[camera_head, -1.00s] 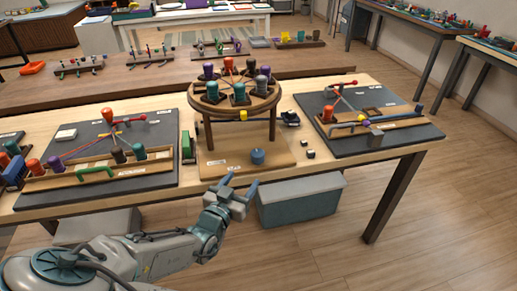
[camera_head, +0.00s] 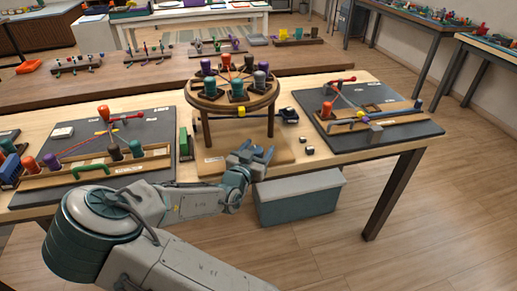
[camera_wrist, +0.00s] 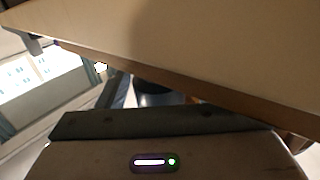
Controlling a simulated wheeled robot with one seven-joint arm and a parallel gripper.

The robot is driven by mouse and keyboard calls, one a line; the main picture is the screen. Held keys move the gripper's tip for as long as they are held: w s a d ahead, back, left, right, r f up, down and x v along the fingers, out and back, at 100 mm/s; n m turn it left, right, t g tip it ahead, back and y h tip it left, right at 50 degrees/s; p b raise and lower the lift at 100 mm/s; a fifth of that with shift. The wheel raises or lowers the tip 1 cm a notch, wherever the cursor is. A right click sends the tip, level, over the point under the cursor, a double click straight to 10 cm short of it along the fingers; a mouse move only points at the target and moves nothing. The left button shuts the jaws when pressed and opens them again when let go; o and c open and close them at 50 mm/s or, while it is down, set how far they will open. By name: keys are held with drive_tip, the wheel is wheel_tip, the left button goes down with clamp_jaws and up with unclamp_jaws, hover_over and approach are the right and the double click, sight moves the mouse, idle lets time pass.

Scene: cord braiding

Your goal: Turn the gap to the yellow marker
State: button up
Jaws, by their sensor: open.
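The round wooden braiding disc (camera_head: 205,103) stands on legs on a wooden base (camera_head: 210,166). Several purple, orange, teal and grey bobbins stand around it, with cords running toward the middle. I cannot clearly tell which space is the gap. In the wrist view, a broad wooden surface (camera_wrist: 190,40) fills the top.
A dark board with a wooden rack (camera_head: 100,170) lies at left, and another dark board (camera_head: 385,133) at right. Small dark cubes (camera_head: 306,145) lie right of the stand. A grey-lidded bin (camera_head: 300,200) is below the table's front edge. The floor at right is clear.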

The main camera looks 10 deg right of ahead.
drive_tip(key=shift+w+d, duration=0.2)
drive_tip(key=shift+w, duration=0.05)
drive_tip(key=c, duration=1)
